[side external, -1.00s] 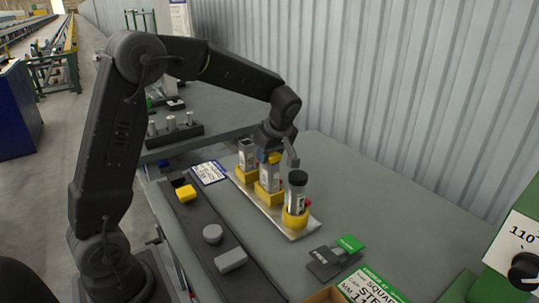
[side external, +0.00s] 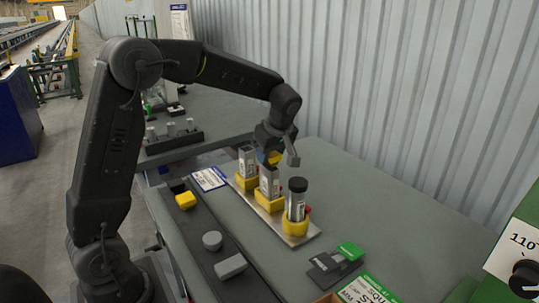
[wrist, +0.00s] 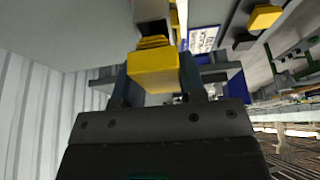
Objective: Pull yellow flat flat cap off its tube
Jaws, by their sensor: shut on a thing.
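My gripper (side external: 277,157) is above the middle tube of a row of three, and its fingers are closed on the yellow cap (side external: 274,158). In the wrist view, the cap (wrist: 153,72) is a yellow block with a stepped yellow part beyond it, between the fingers of my gripper (wrist: 155,80). The middle tube (side external: 269,181) stands upright in a yellow socket, with a pale label. The cap sits at or just above the tube's top; a dark patch lies between them in the wrist view. Whether they still touch is hard to tell.
A tube with a black cap (side external: 297,186) stands in front, and another tube (side external: 247,158) behind, both in the metal rack (side external: 299,238). A dark strip (side external: 199,224) holds loose yellow and grey caps on the left. A corrugated wall (side external: 400,100) borders the table.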

